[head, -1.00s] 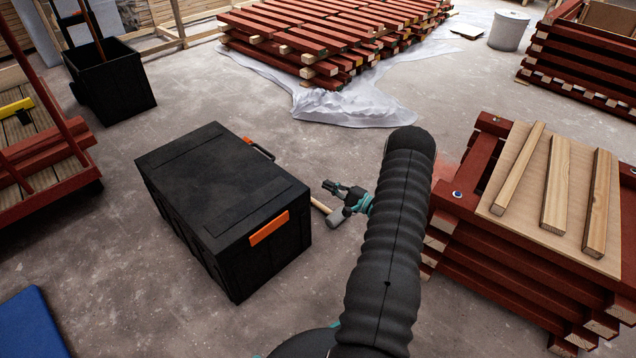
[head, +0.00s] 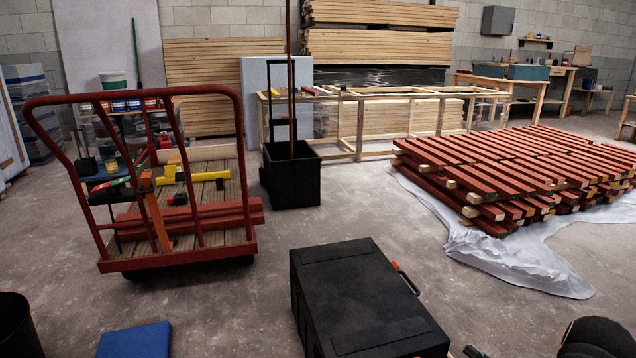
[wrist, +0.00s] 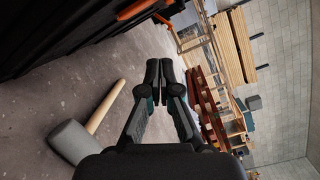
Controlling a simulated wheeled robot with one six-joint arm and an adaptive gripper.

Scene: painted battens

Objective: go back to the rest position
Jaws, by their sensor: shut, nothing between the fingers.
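My gripper (wrist: 165,75) shows in the wrist view with its two fingers together and nothing between them. It points out over the concrete floor, beside the black toolbox. In the head view only a dark rounded part of my arm shows at the bottom right corner; the fingers are not clear there.
A black toolbox (head: 365,300) with orange latches stands close in front. A mallet (wrist: 70,140) lies on the floor near my gripper. A red cart (head: 180,252) stands at left, a black bin (head: 290,180) behind. Red battens (head: 520,165) are stacked at right on white sheeting (head: 510,262).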

